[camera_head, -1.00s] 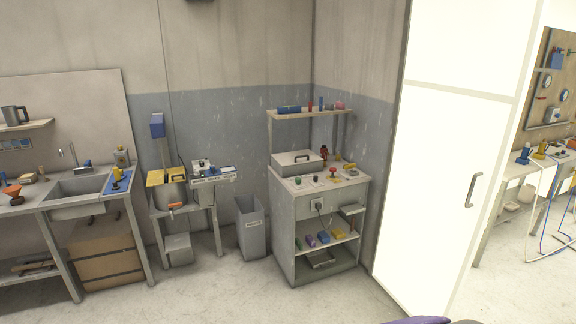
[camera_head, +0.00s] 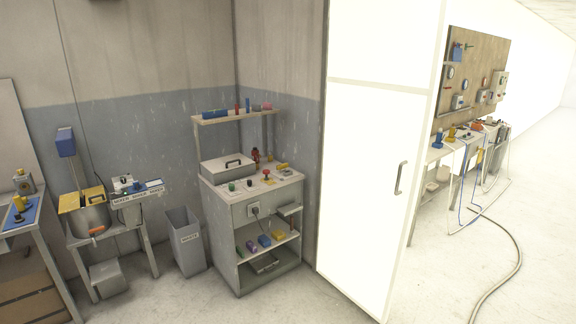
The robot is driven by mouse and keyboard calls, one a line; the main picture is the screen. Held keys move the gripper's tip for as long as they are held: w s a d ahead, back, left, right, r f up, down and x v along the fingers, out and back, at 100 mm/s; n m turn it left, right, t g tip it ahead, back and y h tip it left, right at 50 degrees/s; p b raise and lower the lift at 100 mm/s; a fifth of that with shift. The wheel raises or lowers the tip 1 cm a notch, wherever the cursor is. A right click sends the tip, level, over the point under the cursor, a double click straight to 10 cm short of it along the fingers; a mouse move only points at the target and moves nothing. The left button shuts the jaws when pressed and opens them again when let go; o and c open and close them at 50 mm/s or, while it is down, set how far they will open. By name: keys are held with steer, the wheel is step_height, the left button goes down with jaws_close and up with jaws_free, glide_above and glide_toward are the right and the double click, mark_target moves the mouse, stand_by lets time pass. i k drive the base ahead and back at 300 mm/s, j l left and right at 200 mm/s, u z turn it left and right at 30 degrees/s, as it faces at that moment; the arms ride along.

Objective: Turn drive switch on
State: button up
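No switch can be made out for certain as the drive switch. A grey control box (camera_head: 137,197) with small knobs, a blue part and a lettered front stands on the small table at left; its lettering is too small to read surely. My gripper is not in view.
A grey waste bin (camera_head: 187,243) stands between the small table and the cabinet. A white door or panel (camera_head: 370,150) stands right of the cabinet. Farther right are a bench with a tool board (camera_head: 470,75) and a hose (camera_head: 518,250) on the floor. The near floor is clear.

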mark_target(282, 167)
steer(key=i, duration=3.35)
steer(key=i+l+u, duration=0.2)
steer(key=i, duration=0.2)
steer(key=i+l+u, duration=0.2)
steer(key=i, duration=0.2)
